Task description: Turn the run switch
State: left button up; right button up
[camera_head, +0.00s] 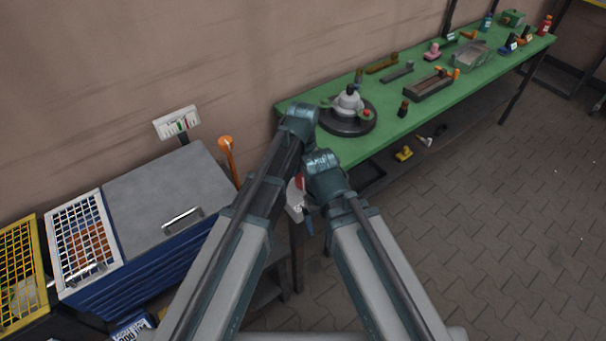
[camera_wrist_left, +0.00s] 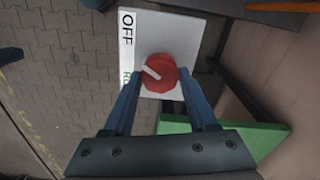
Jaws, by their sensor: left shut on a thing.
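The run switch is a red round knob (camera_wrist_left: 160,73) with a white pointer mark on a pale plate (camera_wrist_left: 178,30) in the left wrist view. A black OFF label stands at the plate's upper left; a green label, partly hidden, is lower on that side. The pointer slants left and slightly up. My left gripper (camera_wrist_left: 161,82) is shut on the knob, one blue finger on each side. In the head view the pale switch box (camera_head: 294,203) is mostly hidden behind my arms. My right gripper cannot be made out.
A long green workbench (camera_head: 350,150) runs to the upper right, with a round dark fixture (camera_head: 346,124) and several small parts. A blue cabinet with a grey top (camera_head: 165,195) and a white wire basket (camera_head: 83,240) stand left. The paved floor at right is clear.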

aim_at(303, 178)
pick_arm(q)
jog(key=shift+m, duration=0.9)
jog(key=o, duration=1.4)
jog(key=shift+c, duration=0.2)
notch_tip(303, 178, up, 14)
jog(key=p, duration=1.4)
jog(key=shift+f, duration=0.2)
notch_tip(303, 178, down, 13)
jog(key=b, duration=1.3)
